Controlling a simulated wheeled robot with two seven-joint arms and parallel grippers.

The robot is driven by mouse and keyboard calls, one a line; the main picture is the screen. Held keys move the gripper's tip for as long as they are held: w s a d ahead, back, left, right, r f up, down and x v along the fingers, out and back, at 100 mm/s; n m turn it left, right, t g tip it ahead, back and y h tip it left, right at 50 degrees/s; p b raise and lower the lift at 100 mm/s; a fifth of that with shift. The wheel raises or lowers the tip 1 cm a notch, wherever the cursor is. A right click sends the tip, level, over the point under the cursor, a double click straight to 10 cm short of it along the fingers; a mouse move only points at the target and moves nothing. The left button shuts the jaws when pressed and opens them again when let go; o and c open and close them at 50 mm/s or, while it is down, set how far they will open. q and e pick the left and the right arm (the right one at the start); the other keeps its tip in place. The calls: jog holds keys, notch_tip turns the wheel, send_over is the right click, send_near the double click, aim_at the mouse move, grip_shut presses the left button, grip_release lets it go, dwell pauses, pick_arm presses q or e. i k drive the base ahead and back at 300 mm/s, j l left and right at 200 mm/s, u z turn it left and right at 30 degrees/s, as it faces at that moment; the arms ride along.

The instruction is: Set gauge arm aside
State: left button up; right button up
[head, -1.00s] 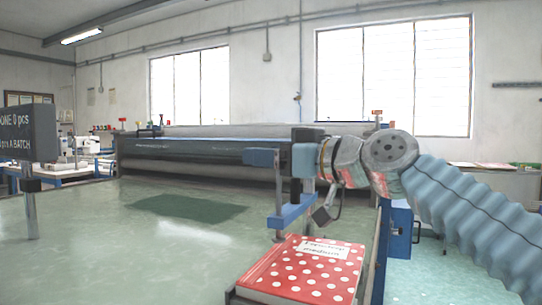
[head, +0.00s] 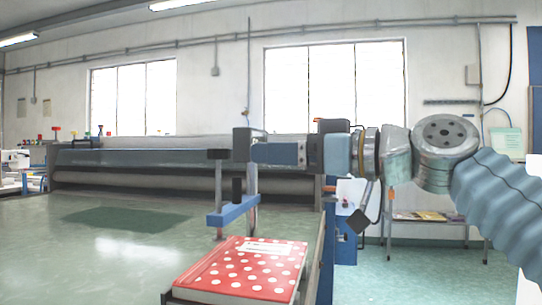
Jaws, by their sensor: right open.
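My right gripper (head: 226,156) reaches in from the right at mid-height. It is open, with its jaws at the left end of the arm. A blue bar (head: 233,211) with thin uprights and a black knob shows just below the jaws; it looks like the gauge arm, but I cannot tell for certain. Whether the jaws touch its uprights is unclear, as they overlap in the view. Below the bar lies a red book with white dots (head: 245,270) and a white label. My left gripper is out of view.
A long roller machine (head: 150,160) stands at the back along the wall. The glossy green surface (head: 90,260) at left is mostly clear, with a darker green patch (head: 130,218). A side table with papers (head: 420,216) stands behind my right arm.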

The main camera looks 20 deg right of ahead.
aim_at(239, 205)
jog(key=k+l, duration=0.75)
jog(key=l, duration=0.25)
